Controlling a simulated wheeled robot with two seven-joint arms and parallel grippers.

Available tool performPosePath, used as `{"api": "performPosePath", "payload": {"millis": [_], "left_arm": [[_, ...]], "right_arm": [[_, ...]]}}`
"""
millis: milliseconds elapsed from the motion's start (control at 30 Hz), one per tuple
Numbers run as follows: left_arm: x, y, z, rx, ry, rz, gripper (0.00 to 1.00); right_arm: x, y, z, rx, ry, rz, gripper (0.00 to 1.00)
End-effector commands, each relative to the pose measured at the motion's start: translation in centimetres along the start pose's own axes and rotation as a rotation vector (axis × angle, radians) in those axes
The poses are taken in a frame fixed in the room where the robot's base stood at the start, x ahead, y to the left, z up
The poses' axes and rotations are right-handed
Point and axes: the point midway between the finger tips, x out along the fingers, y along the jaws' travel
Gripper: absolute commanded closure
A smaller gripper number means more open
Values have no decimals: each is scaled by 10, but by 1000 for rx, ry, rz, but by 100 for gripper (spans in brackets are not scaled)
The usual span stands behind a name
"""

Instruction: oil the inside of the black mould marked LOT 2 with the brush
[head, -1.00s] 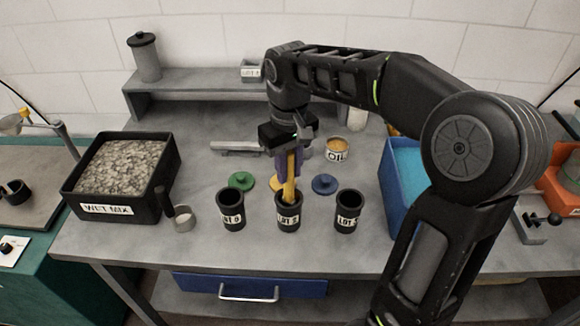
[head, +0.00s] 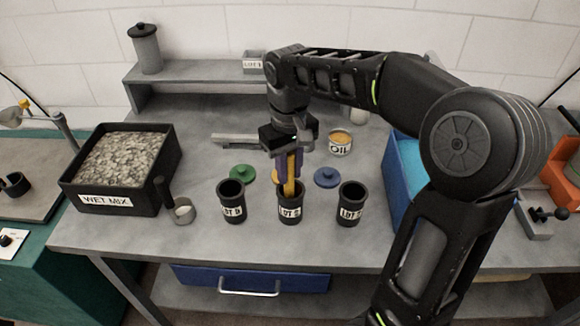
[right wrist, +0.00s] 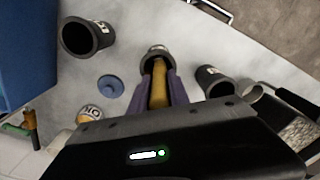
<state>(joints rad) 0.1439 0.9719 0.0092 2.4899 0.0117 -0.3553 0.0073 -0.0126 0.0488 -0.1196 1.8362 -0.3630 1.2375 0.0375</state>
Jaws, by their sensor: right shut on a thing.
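Three black moulds stand in a row on the grey bench. The middle mould (head: 290,212) carries a white label that looks like LOT 2, though its number is blurred. My right gripper (head: 289,164), with purple fingers, is above it and shut on the yellow-handled brush (head: 291,187). The brush points down into the mould's mouth, and its bristles are hidden. The right wrist view also shows the brush (right wrist: 159,85) between the fingers, reaching to the middle mould's rim (right wrist: 157,50). My left gripper is not in view.
The left mould (head: 232,203) and right mould (head: 351,205) stand close on either side. Green (head: 242,172) and blue (head: 326,177) lids lie behind. The oil pot (head: 341,142) is behind right, the blue bin (head: 400,180) at right. The wet mix tray (head: 120,205) and scoop (head: 183,210) are left.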

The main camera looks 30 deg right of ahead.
Motion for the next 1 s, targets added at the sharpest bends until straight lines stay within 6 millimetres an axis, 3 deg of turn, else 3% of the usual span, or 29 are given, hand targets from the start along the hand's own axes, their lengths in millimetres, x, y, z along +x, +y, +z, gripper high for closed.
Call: {"api": "performPosePath", "payload": {"millis": [367,800,1000], "left_arm": [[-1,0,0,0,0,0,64],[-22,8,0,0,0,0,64],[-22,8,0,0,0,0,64]], "right_arm": [[-1,0,0,0,1,0,100],[-29,4,5,0,1,0,100],[-30,4,6,0,1,0,100]]}}
